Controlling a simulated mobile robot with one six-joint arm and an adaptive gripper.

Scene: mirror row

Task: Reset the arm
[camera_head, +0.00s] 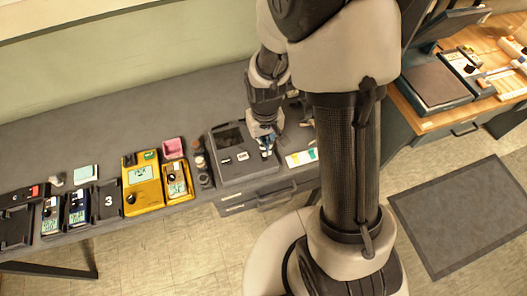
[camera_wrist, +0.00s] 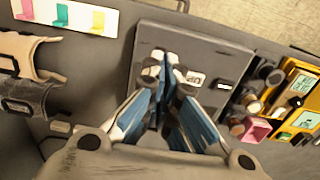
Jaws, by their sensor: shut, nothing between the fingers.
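My gripper (camera_head: 267,152) hangs above the right part of the grey bench, over a grey box with a dark panel (camera_head: 229,137). In the wrist view my gripper (camera_wrist: 168,68) points at the face of the same grey box (camera_wrist: 215,50). Its blue-sided fingers are together at the tips with nothing between them. The fingers cover part of the box, and I cannot tell whether the tips touch it. My arm rises from the fingers to the upper middle of the head view.
Left of the box stand small dark cylinders (camera_head: 202,165), a pink container (camera_head: 173,148), a yellow meter (camera_head: 142,182) and several smaller meters and black holders. A card with coloured strips (camera_head: 301,157) lies right of the box. A wooden bench (camera_head: 436,118) stands at the right.

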